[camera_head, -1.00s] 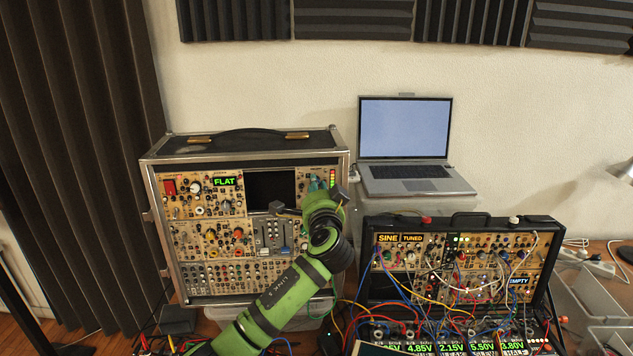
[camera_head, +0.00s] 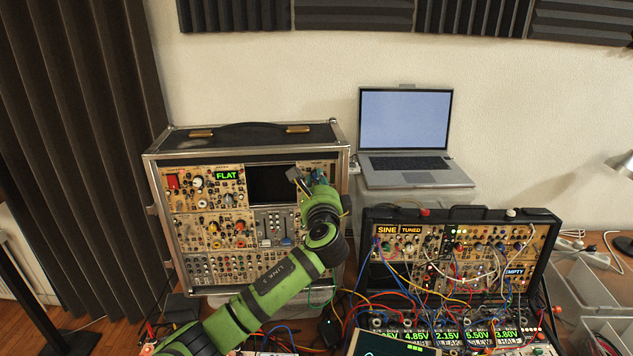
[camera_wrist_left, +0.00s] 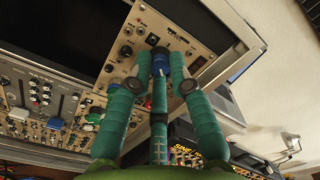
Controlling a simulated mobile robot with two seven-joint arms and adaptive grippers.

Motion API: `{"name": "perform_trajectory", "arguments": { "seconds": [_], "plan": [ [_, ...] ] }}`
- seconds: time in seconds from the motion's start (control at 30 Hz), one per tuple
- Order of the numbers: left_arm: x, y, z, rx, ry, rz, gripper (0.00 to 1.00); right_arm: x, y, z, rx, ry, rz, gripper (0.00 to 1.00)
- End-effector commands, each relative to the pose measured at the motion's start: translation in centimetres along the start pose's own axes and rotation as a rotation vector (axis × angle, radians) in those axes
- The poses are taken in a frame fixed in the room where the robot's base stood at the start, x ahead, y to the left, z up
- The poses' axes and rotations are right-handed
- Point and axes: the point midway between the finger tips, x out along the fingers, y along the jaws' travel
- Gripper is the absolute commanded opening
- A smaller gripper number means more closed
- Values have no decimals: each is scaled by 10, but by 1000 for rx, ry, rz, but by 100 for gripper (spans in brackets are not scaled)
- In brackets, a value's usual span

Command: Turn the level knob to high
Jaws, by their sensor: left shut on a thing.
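The tall case (camera_head: 345,170) on the left holds modules. Small lettering near the knob is too blurred to read. My right gripper is not in view.
A smaller synth case (camera_head: 453,212) with many patch cables stands to the right. A laptop (camera_head: 406,125) sits on a stand behind. Loose cables (camera_head: 330,325) lie near my left arm. Sliders (camera_wrist_left: 52,103) and a dark screen (camera_head: 271,184) lie beside the knob's module.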

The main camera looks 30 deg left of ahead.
Motion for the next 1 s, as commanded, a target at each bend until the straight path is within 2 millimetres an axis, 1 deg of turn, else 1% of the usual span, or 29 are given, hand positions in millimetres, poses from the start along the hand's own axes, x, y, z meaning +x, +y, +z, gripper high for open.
{"name": "perform_trajectory", "arguments": {
  "seconds": [0.03,0.3,0.73,0.77,0.8,0.83,1.0],
  "plan": [
    [0,-5,2,15,-2,-11,0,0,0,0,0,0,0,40],
    [0,-4,2,81,1,-9,0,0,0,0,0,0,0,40],
    [0,-3,1,91,2,-7,0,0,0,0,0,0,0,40],
    [0,-3,1,91,2,-7,24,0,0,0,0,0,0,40],
    [0,-3,1,91,2,-6,40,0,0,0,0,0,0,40],
    [0,-3,1,91,3,-6,44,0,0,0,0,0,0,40],
    [0,-1,0,91,3,-2,44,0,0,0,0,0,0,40]
  ]
}}
